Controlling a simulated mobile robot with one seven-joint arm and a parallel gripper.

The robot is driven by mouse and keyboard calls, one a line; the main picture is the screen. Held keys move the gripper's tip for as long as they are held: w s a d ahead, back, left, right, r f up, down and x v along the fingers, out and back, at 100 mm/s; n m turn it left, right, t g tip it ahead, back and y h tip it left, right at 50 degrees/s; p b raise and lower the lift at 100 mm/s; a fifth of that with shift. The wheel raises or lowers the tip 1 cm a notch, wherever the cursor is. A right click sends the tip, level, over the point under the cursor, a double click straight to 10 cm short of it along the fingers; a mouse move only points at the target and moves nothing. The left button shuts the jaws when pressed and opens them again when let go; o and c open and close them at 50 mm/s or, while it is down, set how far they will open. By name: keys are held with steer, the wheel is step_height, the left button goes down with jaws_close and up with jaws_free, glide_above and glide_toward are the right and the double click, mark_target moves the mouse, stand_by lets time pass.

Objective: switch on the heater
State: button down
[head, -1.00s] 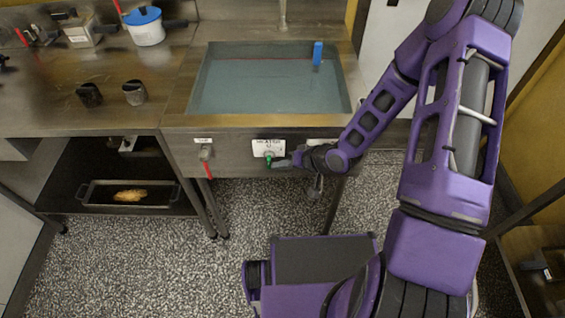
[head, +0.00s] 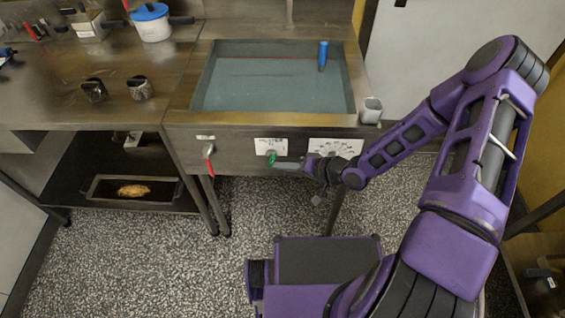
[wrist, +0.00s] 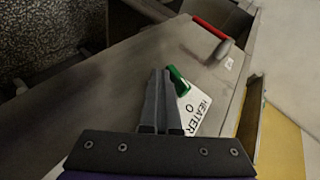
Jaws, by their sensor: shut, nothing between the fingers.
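The heater's green knob (head: 271,159) is on the front panel of the water tank, at a white label (head: 271,146). In the wrist view the green knob (wrist: 178,81) stands beside the label (wrist: 194,110) reading HEATER and 0. My gripper (head: 282,165) is shut and empty. In the wrist view the gripper's fingertips (wrist: 160,74) are right alongside the knob, on its left. I cannot tell whether they touch it. In the head view the fingers partly cover the knob's lower right side.
A red-handled valve (head: 208,158) hangs to the left of the knob, and a dial label (head: 335,148) is to the right. The tank (head: 180,118) holds water with a blue object (head: 322,56) in it. A grey cup (head: 371,110) stands at its right corner.

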steer(key=y+b, duration=0.1)
steer(key=b, duration=0.1)
steer(key=f+m+y+b, duration=0.1)
steer(key=y+b, duration=0.1)
steer(key=t+y+b, duration=0.1)
steer(key=b, duration=0.1)
steer(key=shift+a+f+y, duration=0.3)
steer(key=shift+a, duration=0.1)
stand_by(0.4)
stand_by(0.4)
